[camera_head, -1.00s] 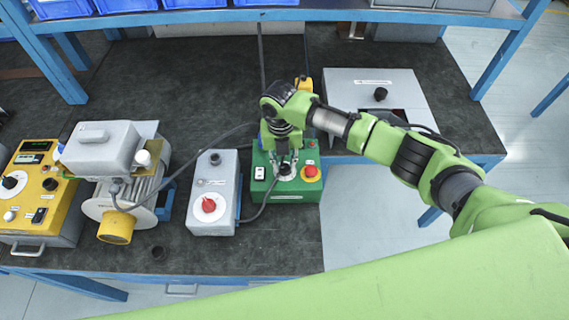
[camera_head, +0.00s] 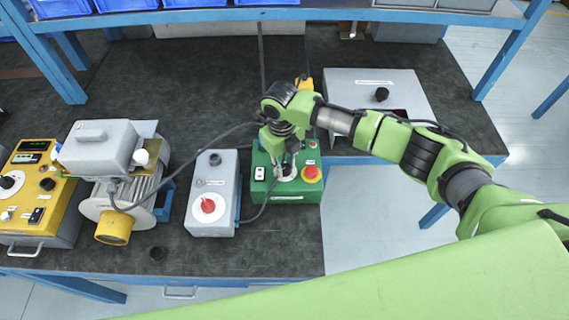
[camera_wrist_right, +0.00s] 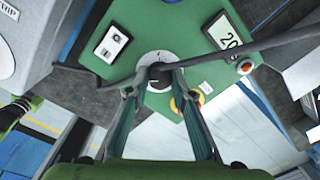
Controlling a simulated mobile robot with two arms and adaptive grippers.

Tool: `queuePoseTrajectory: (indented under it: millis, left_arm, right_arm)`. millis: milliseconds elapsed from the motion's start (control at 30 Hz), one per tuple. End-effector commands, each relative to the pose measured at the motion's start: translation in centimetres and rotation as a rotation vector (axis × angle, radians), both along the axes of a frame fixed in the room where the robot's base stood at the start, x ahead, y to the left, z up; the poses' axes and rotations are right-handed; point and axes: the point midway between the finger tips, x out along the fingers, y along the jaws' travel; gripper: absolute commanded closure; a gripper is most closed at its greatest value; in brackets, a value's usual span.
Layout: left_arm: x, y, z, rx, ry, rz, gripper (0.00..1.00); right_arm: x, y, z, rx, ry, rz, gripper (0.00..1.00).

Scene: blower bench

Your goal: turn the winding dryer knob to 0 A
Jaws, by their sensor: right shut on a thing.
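The winding dryer is a green box (camera_head: 300,194) on the bench, right of the grey box with a red knob. Its dark knob (camera_wrist_right: 160,72) sits in a white dial on the green top, which also shows in the right wrist view (camera_wrist_right: 190,20). My right gripper (camera_head: 288,173) comes down from above and is shut on the knob; its two fingers lie on either side of it. The display (camera_wrist_right: 222,34) shows "20", with any further characters cut off or hidden. The knob's pointer is hidden by the fingers. My left gripper is not in view.
A red button (camera_head: 312,172) on yellow and a white switch (camera_head: 259,173) flank the knob. A grey box with a red knob (camera_head: 208,205) and a motor (camera_head: 133,200) stand left. A black cable crosses close to the gripper. A grey cabinet (camera_head: 345,88) stands behind right.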

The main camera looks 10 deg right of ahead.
Motion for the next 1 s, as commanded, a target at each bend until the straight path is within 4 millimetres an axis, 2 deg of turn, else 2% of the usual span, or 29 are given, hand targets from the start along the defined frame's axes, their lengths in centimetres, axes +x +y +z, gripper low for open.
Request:
queuePoseTrajectory:
  millis: [467,500,533,867,1000]
  left_arm:
    - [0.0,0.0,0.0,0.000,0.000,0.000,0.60]
    - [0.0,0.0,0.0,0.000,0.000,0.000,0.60]
    - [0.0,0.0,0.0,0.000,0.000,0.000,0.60]
    - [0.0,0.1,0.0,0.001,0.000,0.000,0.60]
    - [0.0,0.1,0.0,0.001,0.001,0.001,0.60]
  right_arm:
    - [0.1,0.0,0.1,0.000,-0.003,0.014,0.99]
    - [0.1,0.0,0.1,0.000,-0.003,0.014,0.67]
    - [0.1,0.0,0.1,0.000,-0.003,0.014,0.61]
    - [0.0,0.0,0.1,0.000,0.000,0.012,0.61]
    - [0.1,0.1,1.1,0.001,-0.002,0.012,0.61]
